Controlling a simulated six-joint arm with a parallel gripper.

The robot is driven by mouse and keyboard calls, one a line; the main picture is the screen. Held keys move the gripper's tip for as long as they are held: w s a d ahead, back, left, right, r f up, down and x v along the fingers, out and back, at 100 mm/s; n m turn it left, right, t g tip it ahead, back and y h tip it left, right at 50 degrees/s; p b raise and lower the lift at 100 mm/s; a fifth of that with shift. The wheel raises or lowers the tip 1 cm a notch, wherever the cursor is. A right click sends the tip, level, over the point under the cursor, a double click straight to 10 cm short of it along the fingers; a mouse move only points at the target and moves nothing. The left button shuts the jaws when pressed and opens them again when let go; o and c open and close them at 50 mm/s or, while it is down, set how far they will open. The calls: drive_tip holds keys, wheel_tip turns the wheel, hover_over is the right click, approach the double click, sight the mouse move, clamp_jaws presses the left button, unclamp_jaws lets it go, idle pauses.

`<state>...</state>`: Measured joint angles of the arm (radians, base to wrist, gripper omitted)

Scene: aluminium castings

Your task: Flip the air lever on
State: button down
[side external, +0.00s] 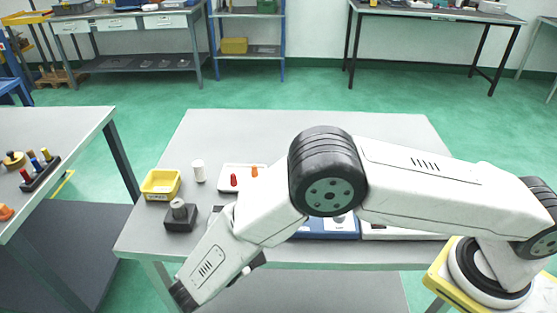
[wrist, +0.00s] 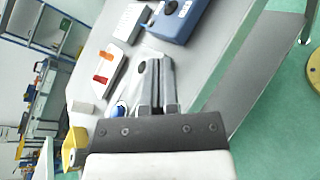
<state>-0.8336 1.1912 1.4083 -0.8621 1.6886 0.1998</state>
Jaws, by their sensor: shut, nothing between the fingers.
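A white panel with a red lever (side external: 234,180) and an orange lever (side external: 254,171) lies on the grey table. In the wrist view the orange lever (wrist: 118,52) and red lever (wrist: 102,79) show left of my gripper. I cannot tell from any label which is the air lever. Both stick up from the panel. My gripper (wrist: 157,62) has its fingers together with nothing between them. It is apart from both levers. In the side view my arm hides much of the gripper and part of the table.
A blue box (wrist: 184,20) stands ahead of my fingers, with a white box (wrist: 131,21) beside it. A yellow bin (side external: 161,184), a white cylinder (side external: 198,171) and a dark block with a knob (side external: 180,217) stand at the table's left. The table's back is clear.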

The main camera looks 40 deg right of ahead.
drive_tip(key=x, duration=0.7)
drive_tip(key=shift+s+d+r, duration=0.2)
drive_tip(key=shift+d+r, duration=0.05)
drive_tip(key=shift+r, duration=0.05)
drive_tip(key=shift+s+d+r, duration=0.2)
drive_tip(key=shift+d+r, duration=0.05)
drive_tip(key=shift+d, duration=0.4)
drive_tip(key=shift+s+d+r, duration=0.25)
drive_tip(key=shift+d+r, duration=0.05)
drive_tip(key=shift+d, duration=0.35)
drive_tip(key=shift+w+d+r+n+g+y, duration=0.3)
drive_tip(key=shift+r+n+y, duration=0.1)
drive_tip(key=shift+y, duration=0.3)
drive_tip(key=shift+w+d+r+n+g+y, duration=0.4)
drive_tip(key=shift+g+y, duration=0.1)
drive_tip(key=shift+y, duration=0.2)
drive_tip(key=w+y, duration=0.1)
drive_tip(key=d+n+g+y, duration=0.1)
drive_tip(key=shift+w+d+r+g+y, duration=0.2)
drive_tip(key=shift+w+d+g+y, duration=0.1)
drive_tip(key=shift+w+d, duration=0.05)
drive_tip(key=shift+r, duration=0.25)
drive_tip(key=shift+r, duration=0.55)
